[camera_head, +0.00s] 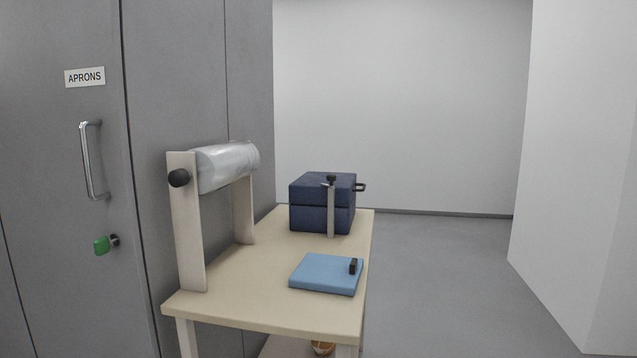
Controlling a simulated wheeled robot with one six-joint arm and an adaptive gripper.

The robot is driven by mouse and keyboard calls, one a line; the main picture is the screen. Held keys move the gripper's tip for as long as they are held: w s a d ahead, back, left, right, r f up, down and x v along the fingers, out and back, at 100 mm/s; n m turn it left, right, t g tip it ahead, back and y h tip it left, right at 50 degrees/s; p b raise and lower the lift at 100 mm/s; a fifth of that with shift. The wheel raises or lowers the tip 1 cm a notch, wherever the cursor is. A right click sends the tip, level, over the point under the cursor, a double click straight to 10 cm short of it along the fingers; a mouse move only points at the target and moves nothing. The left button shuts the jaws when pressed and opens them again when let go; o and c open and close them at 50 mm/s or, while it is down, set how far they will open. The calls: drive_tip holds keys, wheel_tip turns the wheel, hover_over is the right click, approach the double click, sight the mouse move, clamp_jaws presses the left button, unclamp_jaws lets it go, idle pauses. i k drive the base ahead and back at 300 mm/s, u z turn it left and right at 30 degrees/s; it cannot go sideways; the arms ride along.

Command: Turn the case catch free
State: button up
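A dark blue case (308,191) stands shut at the far end of the table, with a seam around its middle. A grey upright strip (331,212) stands at its front with a black knob (331,179) at the top; this may be the catch, but how it engages is too small to tell. A dark handle (359,187) sticks out at the case's right side. A flat light blue item (322,273) with a small black piece (353,266) lies nearer on the table. My gripper is not in view.
The wooden table (250,290) carries a roll of clear film (225,166) on a wooden stand at its left. Grey cabinets (60,180) labelled APRONS flank the left, with a handle and green key. Open floor (440,290) lies to the right, before a white wall block.

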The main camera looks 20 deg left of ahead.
sight(332, 178)
drive_tip(key=u, duration=0.9)
drive_tip(key=i, duration=0.2)
drive_tip(key=z, duration=0.05)
